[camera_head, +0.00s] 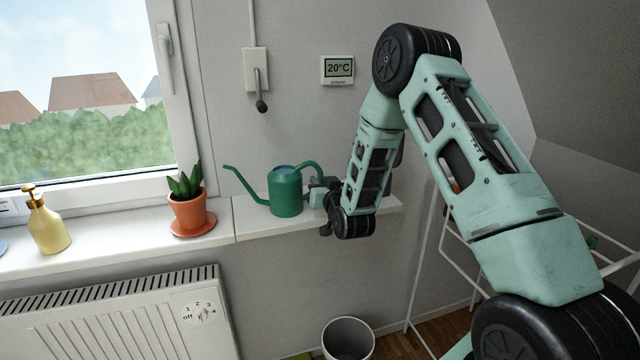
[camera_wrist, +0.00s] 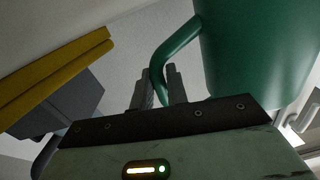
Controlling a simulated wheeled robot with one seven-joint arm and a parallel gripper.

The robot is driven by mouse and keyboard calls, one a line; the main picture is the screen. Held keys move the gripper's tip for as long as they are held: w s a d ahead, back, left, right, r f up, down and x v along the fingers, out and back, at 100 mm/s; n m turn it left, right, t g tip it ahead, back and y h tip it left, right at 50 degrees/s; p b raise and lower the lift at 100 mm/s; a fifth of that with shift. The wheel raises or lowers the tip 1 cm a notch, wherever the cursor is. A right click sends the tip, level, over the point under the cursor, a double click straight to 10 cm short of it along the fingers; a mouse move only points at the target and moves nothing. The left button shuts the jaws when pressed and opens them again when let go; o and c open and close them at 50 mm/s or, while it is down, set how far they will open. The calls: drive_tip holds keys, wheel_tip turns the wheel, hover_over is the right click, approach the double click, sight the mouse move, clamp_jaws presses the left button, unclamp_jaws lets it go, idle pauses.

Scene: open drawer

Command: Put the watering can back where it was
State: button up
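The green watering can (camera_head: 286,193) is upright on the right part of the white window sill (camera_head: 250,222), its spout to the left and its handle to the right. It appears to rest on the sill. My gripper (camera_head: 322,190) is at the handle from the right. In the wrist view, my gripper's two fingers (camera_wrist: 159,88) are close on either side of the can's curved handle (camera_wrist: 158,58), with the handle filling the gap between them. The can's body (camera_wrist: 255,45) fills the upper right there.
A potted plant (camera_head: 189,208) on an orange saucer stands left of the can. A yellow soap bottle (camera_head: 48,228) is farther left. A radiator (camera_head: 120,320) is below the sill, a bin (camera_head: 347,340) on the floor, and a white rack (camera_head: 455,250) at the right.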

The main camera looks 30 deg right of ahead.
drive_tip(key=shift+o, duration=1.4)
